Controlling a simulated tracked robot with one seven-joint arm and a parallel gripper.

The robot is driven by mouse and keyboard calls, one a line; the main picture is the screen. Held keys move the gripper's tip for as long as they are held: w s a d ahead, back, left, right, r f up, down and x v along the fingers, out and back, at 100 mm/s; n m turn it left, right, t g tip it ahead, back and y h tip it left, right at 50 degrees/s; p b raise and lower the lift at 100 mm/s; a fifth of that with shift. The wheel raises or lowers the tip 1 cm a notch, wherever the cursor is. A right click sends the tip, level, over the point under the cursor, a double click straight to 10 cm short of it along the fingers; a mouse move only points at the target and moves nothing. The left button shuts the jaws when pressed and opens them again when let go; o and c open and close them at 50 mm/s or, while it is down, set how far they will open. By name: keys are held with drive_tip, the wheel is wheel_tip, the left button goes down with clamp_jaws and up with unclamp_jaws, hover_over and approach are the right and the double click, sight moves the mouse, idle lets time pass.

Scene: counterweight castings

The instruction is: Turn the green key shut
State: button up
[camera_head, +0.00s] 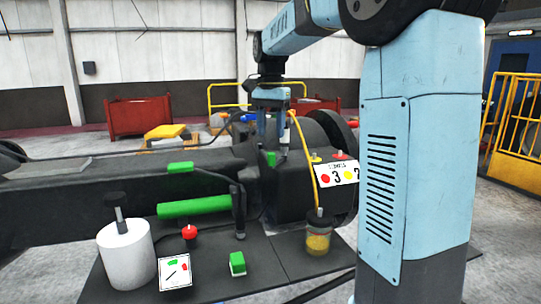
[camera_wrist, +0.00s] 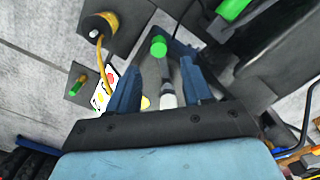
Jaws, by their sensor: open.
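A green knob (camera_wrist: 158,46), which looks like the green key, shows between and just beyond my fingertips in the wrist view. In the head view a green piece (camera_head: 271,158) sits on the dark casting (camera_head: 300,190) below my gripper (camera_head: 272,138); it appears to be the same part. My gripper (camera_wrist: 160,70) is open and points down over it, with a finger on each side. I cannot tell whether the fingers touch it. A pale cylinder (camera_wrist: 167,96) also shows between the fingers. The key's lower part is hidden.
A yellow hose (camera_head: 305,150) runs down to a jar (camera_head: 318,240). A green cylinder (camera_head: 195,206) and white canister (camera_head: 126,255) are left.

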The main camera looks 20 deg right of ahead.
sight(271, 154)
wheel_tip(271, 154, down, 8)
drive_tip(key=shift+f, duration=0.15)
idle(0.4)
clamp_jaws()
idle(0.5)
